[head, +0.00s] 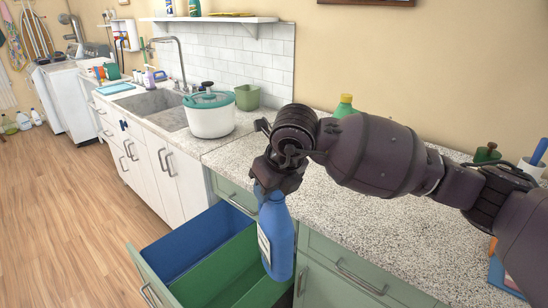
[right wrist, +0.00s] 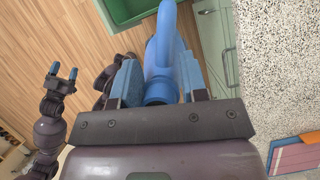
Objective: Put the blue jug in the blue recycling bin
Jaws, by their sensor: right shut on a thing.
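The blue jug (head: 277,240) hangs upright with a white label on its side. My right gripper (head: 276,178) is shut on its top; the right wrist view shows the jug (right wrist: 163,60) between the fingers. The blue recycling bin (head: 190,247) stands in an open pull-out drawer, beside a green bin (head: 225,268). In the head view the jug overlaps the right end of the green bin, right of the blue bin; its height above them is unclear. My left gripper (right wrist: 62,71) shows in the right wrist view, open and empty.
The speckled counter (head: 350,215) runs behind the drawer, with a white pot (head: 210,115) with a teal lid and a green bottle (head: 345,105) on it. A sink (head: 155,105) lies further left. The wood floor (head: 70,220) left of the drawer is clear.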

